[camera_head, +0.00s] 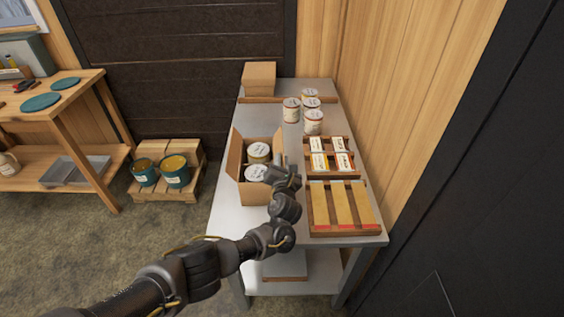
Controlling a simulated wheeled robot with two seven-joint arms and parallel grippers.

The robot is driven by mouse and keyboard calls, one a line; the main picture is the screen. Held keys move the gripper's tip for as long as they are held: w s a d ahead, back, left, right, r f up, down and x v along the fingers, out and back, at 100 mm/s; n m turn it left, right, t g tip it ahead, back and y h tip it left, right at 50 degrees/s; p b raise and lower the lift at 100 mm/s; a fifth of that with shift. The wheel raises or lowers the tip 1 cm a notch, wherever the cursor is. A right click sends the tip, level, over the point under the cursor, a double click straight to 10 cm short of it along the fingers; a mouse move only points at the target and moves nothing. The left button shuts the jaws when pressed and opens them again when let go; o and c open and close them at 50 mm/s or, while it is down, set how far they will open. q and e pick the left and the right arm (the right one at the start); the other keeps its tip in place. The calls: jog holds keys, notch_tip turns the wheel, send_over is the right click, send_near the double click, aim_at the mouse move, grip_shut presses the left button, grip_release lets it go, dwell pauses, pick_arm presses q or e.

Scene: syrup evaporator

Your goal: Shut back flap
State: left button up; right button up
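An open cardboard box (252,193) stands on the grey table with labelled cans inside, one (258,150) toward the back and one (256,172) toward the front. A flap (235,151) stands raised along the box's left side. Another upright piece of cardboard (278,142) shows at the far right corner; I cannot tell for sure which flap it is. My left gripper (282,171) is over the right side of the box and hides part of it. Its fingers are too small and dark to tell open from shut, or whether they touch the cardboard. My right gripper is not in view.
A closed carton (259,78) stands at the table's back. Several loose cans (291,110) stand behind the box. Wooden trays with small packets (343,162) and yellow strips (342,206) lie on the right. The table (229,216) is bare left of the box.

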pick_arm(q)
grip_shut()
jog(key=shift+a, duration=0.1)
jog(key=shift+a+r+n+p, duration=0.25)
jog(key=shift+n+p, duration=0.45)
jog(key=shift+n, duration=0.2)
jog(key=n, duration=0.1)
jog(key=a+n+p, duration=0.1)
jog(key=shift+r+n, duration=0.1)
jog(key=shift+n, duration=0.3)
jog(key=shift+a+n+p, duration=0.5)
jog(key=shift+a+n, duration=0.05)
jog(key=shift+n, duration=0.65)
jog(key=shift+o, duration=1.2)
grip_release()
